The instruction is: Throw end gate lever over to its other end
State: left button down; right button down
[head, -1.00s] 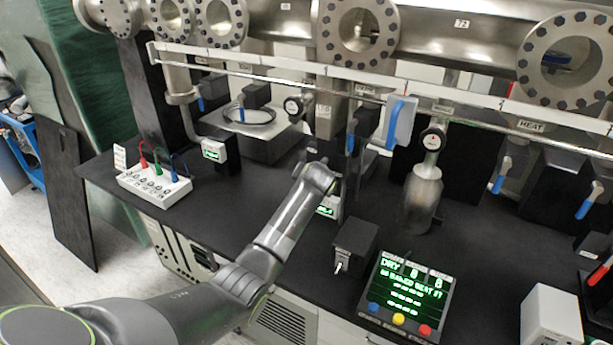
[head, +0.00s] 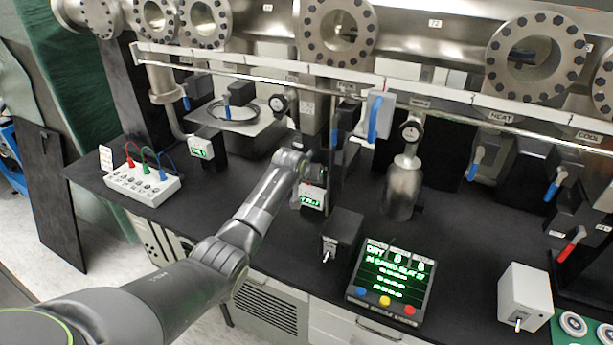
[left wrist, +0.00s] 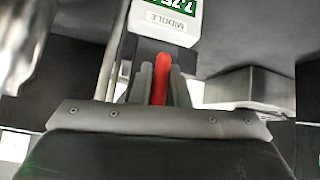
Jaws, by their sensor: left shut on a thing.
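In the left wrist view a red lever handle (left wrist: 160,78) stands between the two fingers of my left gripper (left wrist: 160,88), which is shut on it. A white readout box marked MIDDLE (left wrist: 168,18) is just beyond the fingertips. In the head view my left arm reaches in over the bench to the readout box with green digits (head: 312,198). The left gripper there is mostly hidden behind my own wrist. The frames do not show a label on the held lever. My right gripper is not in view.
A long rail (head: 255,65) runs above the bench. A black switch box (head: 343,232) and a display panel with buttons (head: 392,277) stand right of my arm. A glass-like metal bottle (head: 403,188) and blue-handled valves (head: 475,163) are further right. Another red handle (head: 571,244) is at far right.

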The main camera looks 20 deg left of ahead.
pick_arm(q)
jog(key=shift+d+f, duration=0.2)
jog(key=shift+d, duration=0.15)
jog(key=c, duration=1.4)
grip_release()
jog(key=shift+d, duration=0.15)
jog(key=shift+c, duration=0.2)
jog(key=shift+r, duration=0.1)
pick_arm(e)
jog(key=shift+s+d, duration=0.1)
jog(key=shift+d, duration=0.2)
pick_arm(q)
jog(key=shift+r, duration=0.15)
